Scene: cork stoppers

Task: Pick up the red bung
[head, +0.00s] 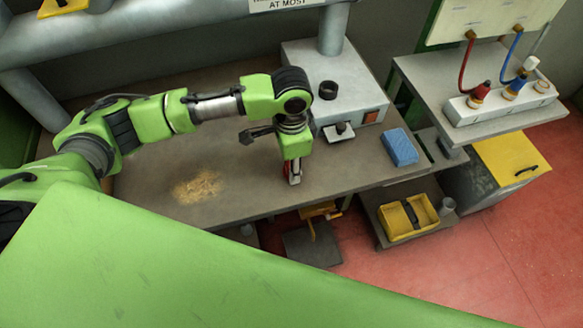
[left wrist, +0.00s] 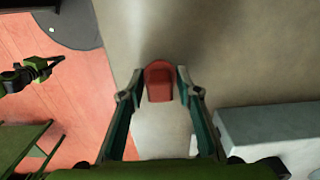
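The red bung (left wrist: 159,82) shows in the left wrist view between the two fingertips of my left gripper (left wrist: 160,78). One finger is on each side of it, very close. I cannot tell whether the pads touch it. In the head view my left gripper (head: 293,174) points down at the bench top near its front edge. Only a little red shows at its fingertips there, and the bung is mostly hidden. I cannot tell whether it rests on the bench. My right gripper is not in view.
The grey bench (head: 240,195) holds a pile of crumbs (head: 198,187) to the left. A grey machine (head: 345,90) stands behind the gripper, and a blue sponge-like block (head: 400,147) lies to the right. A yellow tray (head: 408,218) sits lower at right. A grey shelf runs along the back.

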